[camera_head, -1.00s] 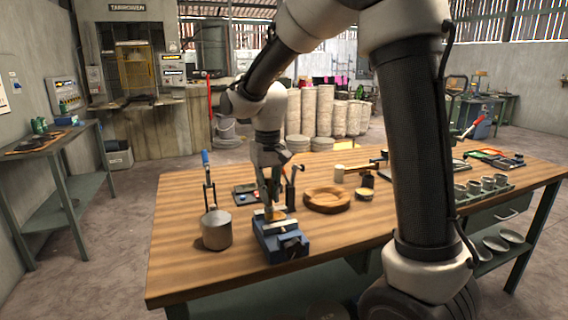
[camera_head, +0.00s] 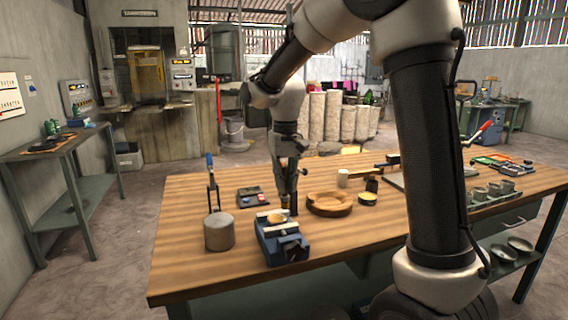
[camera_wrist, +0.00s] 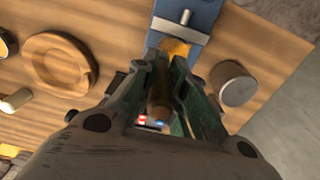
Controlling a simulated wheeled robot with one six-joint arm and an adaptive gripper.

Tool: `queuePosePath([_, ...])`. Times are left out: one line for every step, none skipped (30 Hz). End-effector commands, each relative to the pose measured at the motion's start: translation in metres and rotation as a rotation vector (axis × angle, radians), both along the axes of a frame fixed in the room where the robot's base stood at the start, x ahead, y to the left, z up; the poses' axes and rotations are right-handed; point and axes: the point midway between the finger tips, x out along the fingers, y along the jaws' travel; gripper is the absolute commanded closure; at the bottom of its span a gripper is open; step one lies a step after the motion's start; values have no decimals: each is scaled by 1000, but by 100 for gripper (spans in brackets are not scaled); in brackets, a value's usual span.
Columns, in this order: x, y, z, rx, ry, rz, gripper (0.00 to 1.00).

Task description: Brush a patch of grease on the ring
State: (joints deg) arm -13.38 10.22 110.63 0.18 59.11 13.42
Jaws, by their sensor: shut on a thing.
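My gripper (camera_head: 287,194) is above the table, just behind the blue vise (camera_head: 283,247). In the wrist view its fingers (camera_wrist: 160,100) are shut on a brown, stick-like brush handle (camera_wrist: 158,90); the brush's tip is hard to make out. A gold-coloured ring piece (camera_head: 276,218) sits at the top of the vise; an orange-yellow part of it shows in the wrist view (camera_wrist: 176,48), apart from the fingers. A small round tin with a yellowish top (camera_head: 367,197) stands to the right; it may be the grease.
A round wooden tray (camera_head: 330,210) lies right of my gripper. A grey cylinder (camera_head: 219,232) stands left of the vise, with a blue-handled tool (camera_head: 211,178) behind it. A flat dark tray (camera_head: 251,195) lies behind. The table's front left is clear.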

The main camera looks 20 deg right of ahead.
Motion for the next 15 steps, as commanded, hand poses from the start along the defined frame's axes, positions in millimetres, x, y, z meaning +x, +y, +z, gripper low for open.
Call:
queuePosePath([0, -1, 6, 1, -3, -1, 100])
queuePosePath([0, -1, 8, 1, -3, -1, 100])
queuePosePath([-1, -2, 12, 1, -3, -1, 100])
queuePosePath([-1, -2, 15, 1, -3, -1, 100])
queuePosePath([-1, -3, 17, 0, -2, -1, 100])
queuePosePath([-2, -4, 21, 0, -2, -2, 100])
queuePosePath([-2, -4, 23, 0, -2, -2, 100])
queuePosePath([-2, -5, 26, 0, -3, -2, 100])
queuePosePath([-3, -5, 30, 1, -3, -2, 100])
queuePosePath([-3, -6, 33, 1, -3, -2, 100])
queuePosePath([-4, -6, 36, 1, -3, -2, 100])
queuePosePath([-4, -7, 39, 1, -3, -2, 100])
queuePosePath([-5, -8, 41, 0, -3, -2, 100])
queuePosePath([-5, -8, 44, 0, -2, -2, 100])
queuePosePath([-6, -9, 46, 0, -1, -3, 100])
